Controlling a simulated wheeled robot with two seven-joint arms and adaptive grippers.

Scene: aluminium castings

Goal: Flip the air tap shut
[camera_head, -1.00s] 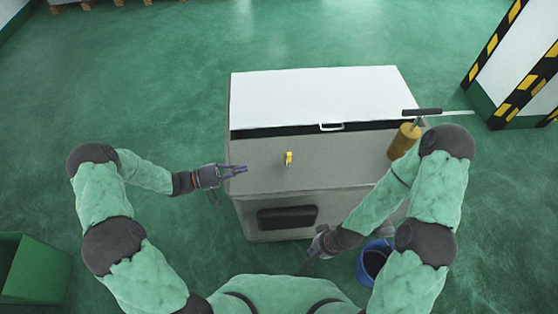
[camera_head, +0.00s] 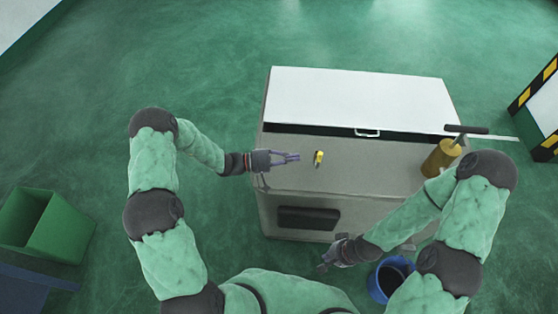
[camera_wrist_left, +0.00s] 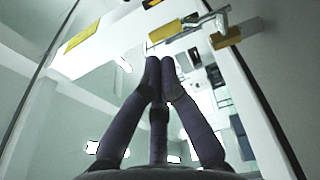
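The air tap (camera_head: 319,158) is a small yellow-handled fitting on the grey front part of the cabinet top. It also shows in the left wrist view as a yellow lever (camera_wrist_left: 174,33) on a metal body, just beyond my fingertips. My left gripper (camera_head: 296,157) is just left of the tap, pointing right at it, with a small gap in the head view. In the left wrist view its fingertips (camera_wrist_left: 160,62) meet with nothing between them. My right gripper (camera_head: 325,264) hangs low in front of the cabinet, far from the tap; its fingers are too small to judge.
The cabinet (camera_head: 390,178) has a white lid (camera_head: 360,97) with a handle. A brass-coloured cylinder with a black T-handle (camera_head: 440,158) stands at its right, near my right arm. A blue bucket (camera_head: 380,287) is on the floor at front right; a green bin (camera_head: 62,225) is at left.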

